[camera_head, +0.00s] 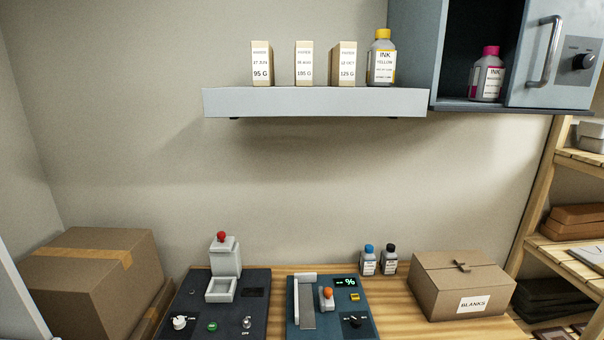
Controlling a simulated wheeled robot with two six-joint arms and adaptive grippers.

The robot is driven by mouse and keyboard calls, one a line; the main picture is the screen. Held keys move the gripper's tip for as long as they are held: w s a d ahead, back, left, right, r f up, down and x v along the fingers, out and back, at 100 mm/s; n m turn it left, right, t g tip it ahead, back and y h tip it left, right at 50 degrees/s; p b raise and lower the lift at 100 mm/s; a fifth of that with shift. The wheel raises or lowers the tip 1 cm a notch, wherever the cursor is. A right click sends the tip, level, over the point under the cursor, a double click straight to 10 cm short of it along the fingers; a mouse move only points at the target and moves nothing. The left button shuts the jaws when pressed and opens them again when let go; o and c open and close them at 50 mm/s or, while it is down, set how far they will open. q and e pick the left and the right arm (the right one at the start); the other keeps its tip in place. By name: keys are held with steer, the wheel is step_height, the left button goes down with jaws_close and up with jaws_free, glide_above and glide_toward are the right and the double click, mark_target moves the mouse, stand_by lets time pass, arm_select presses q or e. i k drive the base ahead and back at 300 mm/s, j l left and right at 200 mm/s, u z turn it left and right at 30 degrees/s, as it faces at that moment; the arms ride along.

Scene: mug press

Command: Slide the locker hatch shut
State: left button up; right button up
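The locker (412,40) is a blue-grey cabinet on the wall at the upper right. Its hatch (530,75) is a lighter grey panel with a vertical bar handle (550,50) and a dark round knob (583,61). The hatch stands over the right part of the locker, and the left part of the opening is uncovered. An ink bottle with a magenta cap (488,75) stands inside, in the open part, left of the hatch edge. Neither of my grippers is in view.
A shelf (315,103) left of the locker holds small paper boxes and a yellow-capped ink bottle (382,58). Below, the wooden bench (430,322) carries two control panels, small bottles and a blanks box (460,285). A wooden rack (545,170) stands at the right. The space before the wall is clear.

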mark_target(552, 33)
steer(key=z, duration=1.4)
steer(key=i+l+z, duration=0.65)
steer(key=i+z, duration=0.15)
steer(key=i, duration=0.25)
